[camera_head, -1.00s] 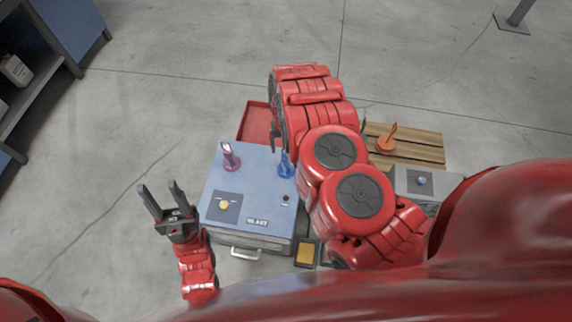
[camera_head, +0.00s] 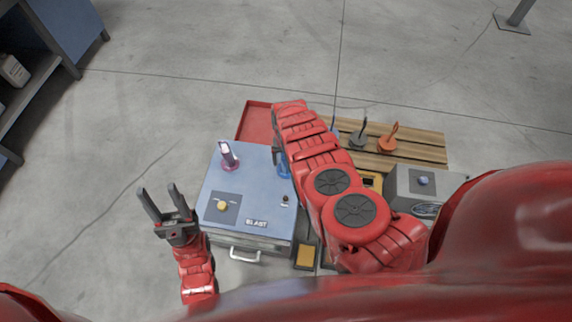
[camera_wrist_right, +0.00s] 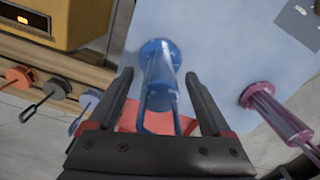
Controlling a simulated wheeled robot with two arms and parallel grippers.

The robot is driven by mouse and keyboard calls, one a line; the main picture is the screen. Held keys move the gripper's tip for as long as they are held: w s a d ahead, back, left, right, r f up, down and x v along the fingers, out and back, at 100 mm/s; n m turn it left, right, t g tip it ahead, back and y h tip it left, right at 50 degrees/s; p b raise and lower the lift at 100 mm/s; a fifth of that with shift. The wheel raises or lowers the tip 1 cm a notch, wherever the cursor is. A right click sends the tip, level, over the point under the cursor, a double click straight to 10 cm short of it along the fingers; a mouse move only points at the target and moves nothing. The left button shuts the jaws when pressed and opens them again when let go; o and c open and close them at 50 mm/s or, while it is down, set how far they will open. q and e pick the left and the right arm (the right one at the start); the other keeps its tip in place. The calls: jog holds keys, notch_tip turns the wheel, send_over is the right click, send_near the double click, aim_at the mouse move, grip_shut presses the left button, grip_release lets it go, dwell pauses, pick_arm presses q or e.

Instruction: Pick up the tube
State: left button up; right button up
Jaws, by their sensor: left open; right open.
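A blue tube with a round flange and a loop handle (camera_wrist_right: 160,85) is on the blue "BLAST" cabinet top. In the head view, part of the blue tube (camera_head: 284,170) shows beside my right arm. My right gripper (camera_wrist_right: 159,75) is open, with one finger on each side of the blue tube; I cannot tell whether they touch it. In the head view my right arm mostly hides that gripper. A pink tube (camera_head: 229,156) stands on the same top to the left; it also shows in the right wrist view (camera_wrist_right: 278,115). My left gripper (camera_head: 157,188) is open and empty, left of the cabinet.
The blue cabinet (camera_head: 225,187) has a yellow knob, a black knob and a front handle. A red tray (camera_head: 254,122) lies behind it. A wooden pallet (camera_head: 425,147) at right holds orange (camera_head: 388,142) and dark (camera_head: 358,138) handled pieces. A grey box (camera_head: 405,185) stands nearer. Floor at left is clear.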

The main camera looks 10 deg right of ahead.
grip_shut()
dwell(0.5)
